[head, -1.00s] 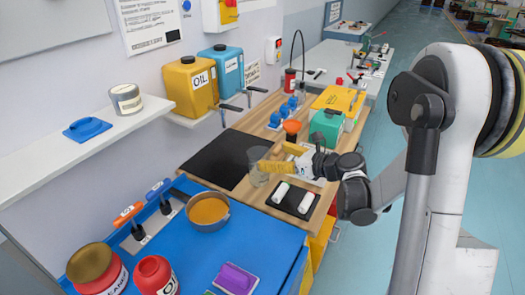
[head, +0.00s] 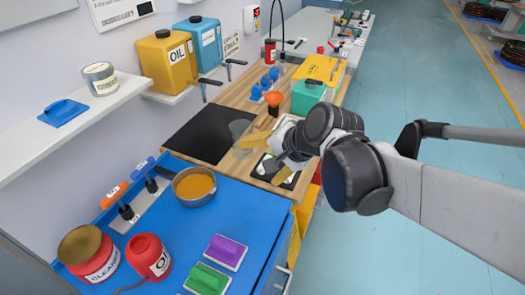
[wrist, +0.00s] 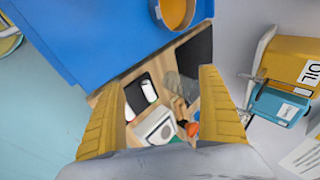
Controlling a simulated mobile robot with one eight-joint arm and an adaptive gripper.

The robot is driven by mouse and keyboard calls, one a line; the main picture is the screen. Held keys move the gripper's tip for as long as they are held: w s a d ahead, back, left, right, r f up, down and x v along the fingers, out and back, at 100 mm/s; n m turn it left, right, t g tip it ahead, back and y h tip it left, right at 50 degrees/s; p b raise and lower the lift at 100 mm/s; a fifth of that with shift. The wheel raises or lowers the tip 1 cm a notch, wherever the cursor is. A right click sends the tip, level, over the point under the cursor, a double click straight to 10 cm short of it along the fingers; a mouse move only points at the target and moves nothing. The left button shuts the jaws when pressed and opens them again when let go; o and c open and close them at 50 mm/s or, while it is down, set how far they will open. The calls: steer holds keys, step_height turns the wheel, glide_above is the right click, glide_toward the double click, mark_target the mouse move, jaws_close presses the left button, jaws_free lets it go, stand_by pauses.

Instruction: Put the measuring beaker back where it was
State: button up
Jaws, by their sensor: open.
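The measuring beaker is a clear, greyish cylinder (head: 239,129). It stands upright on the wooden worktop, by the right edge of a black mat (head: 203,137) in the head view. It also shows faintly in the wrist view (wrist: 187,88), between my fingers in the picture. My gripper (head: 268,159) has yellow fingers spread wide with nothing between them. In the head view one fingertip lies close to the beaker's lower right; I cannot tell whether it touches. The gripper's open fingers also frame the worktop in the wrist view (wrist: 160,82).
A black tray with white rolls (head: 262,172) is partly hidden by my gripper. An orange-topped item (head: 273,100), a green container (head: 307,96) and blue-knobbed items (head: 268,83) stand behind. A blue bench (head: 235,215) with an orange-filled pan (head: 194,185) lies in front.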

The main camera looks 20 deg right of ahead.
steer(key=s+d+n+h, duration=0.1)
steer(key=s+n+h, duration=0.2)
steer(key=s+n, duration=0.6)
steer(key=shift+s+d+r+n, duration=0.25)
steer(key=shift+d+r+n, duration=0.15)
steer(key=shift+n, duration=0.5)
